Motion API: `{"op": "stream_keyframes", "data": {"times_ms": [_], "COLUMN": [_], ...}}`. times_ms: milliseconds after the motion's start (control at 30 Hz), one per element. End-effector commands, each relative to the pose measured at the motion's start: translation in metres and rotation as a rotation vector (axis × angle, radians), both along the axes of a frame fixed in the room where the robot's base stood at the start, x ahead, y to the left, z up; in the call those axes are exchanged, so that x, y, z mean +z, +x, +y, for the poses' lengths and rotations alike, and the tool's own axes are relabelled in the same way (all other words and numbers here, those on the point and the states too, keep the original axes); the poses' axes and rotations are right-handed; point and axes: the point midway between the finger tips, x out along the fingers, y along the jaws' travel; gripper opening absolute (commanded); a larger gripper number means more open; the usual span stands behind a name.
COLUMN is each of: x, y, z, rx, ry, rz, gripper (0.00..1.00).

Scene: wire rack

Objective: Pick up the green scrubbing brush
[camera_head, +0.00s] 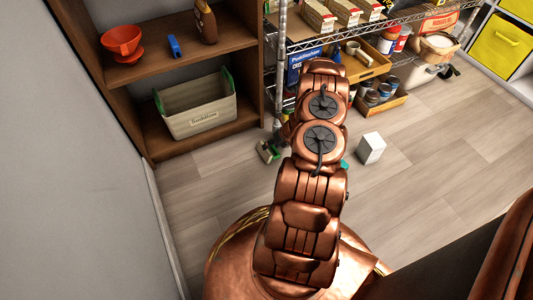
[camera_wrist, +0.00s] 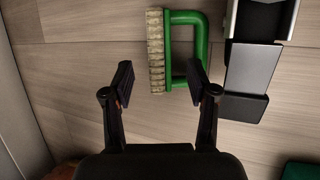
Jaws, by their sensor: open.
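The green scrubbing brush (camera_wrist: 203,40) lies on the wood floor in the wrist view, with a green loop handle and a beige bristle strip (camera_wrist: 156,50) on its left side. In the head view a small green and pale thing (camera_head: 267,152) on the floor, left of my arm, looks like the same brush. My gripper (camera_wrist: 160,80) is open and empty. In the wrist view its fingers point at the brush, whose lower end shows between the fingertips. The gap in height cannot be told. My arm hides most of the gripper in the head view.
A grey and black object (camera_wrist: 252,75) lies close to the right of the brush. A green item (camera_wrist: 300,171) is at the lower right. A white box (camera_head: 371,148) stands on the floor. A wooden shelf (camera_head: 190,60) and a loaded wire rack (camera_head: 390,20) stand behind.

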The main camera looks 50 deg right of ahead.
Motion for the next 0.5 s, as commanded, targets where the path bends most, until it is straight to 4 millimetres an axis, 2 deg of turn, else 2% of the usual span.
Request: {"op": "stream_keyframes", "data": {"times_ms": [167,400,500], "x": [-0.013,-0.045,-0.052], "y": [0.007,0.022,0.026], "z": [0.003,0.011,0.013], "rx": [0.002,0.003,0.002], "ry": [-0.001,0.002,0.002], "rz": [0.0,0.002,0.001], "gripper": [0.58,0.58,0.58]}}
